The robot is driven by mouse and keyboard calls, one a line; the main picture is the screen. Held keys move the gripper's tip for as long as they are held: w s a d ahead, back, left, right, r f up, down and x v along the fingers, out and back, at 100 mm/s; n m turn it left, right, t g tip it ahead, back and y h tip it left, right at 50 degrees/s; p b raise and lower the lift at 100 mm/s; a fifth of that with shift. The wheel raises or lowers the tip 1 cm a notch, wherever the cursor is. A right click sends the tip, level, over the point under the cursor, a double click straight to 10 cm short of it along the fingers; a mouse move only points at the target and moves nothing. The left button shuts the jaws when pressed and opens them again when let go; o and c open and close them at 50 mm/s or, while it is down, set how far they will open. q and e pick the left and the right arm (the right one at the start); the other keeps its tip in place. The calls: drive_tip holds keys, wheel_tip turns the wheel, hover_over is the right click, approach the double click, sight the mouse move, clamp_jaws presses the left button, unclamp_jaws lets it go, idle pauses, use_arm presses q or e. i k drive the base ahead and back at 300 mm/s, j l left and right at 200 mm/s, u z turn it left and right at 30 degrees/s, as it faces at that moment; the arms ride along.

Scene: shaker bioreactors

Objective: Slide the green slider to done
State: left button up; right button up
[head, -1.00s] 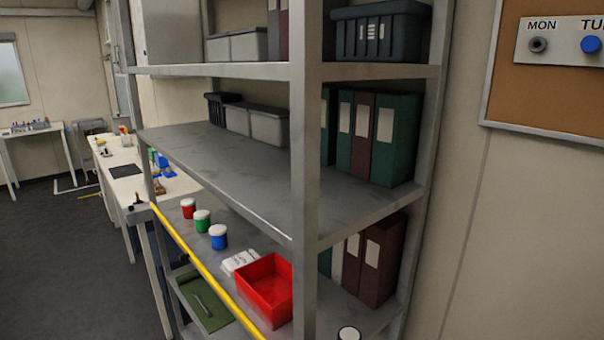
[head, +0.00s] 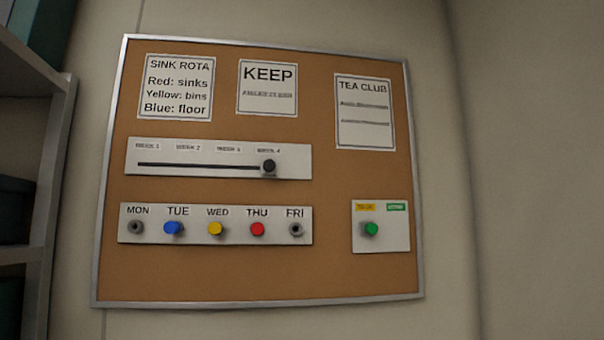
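The green slider (head: 371,229) is a round green knob on a small white panel (head: 394,240) at the lower right of a cork board. It sits at the panel's left side, below a yellow label (head: 365,207) whose text is too small to read surely. A green label (head: 397,207) is at the panel's upper right, also hard to read. Neither of my grippers is in the head view.
The framed cork board (head: 260,275) hangs on a wall. It holds a week slider with a black knob (head: 268,166), a weekday strip (head: 215,239) with coloured pegs, and paper notices. A shelf unit (head: 50,190) stands at the left edge.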

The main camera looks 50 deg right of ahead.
sight(366, 228)
drive_tip(key=z, duration=1.35)
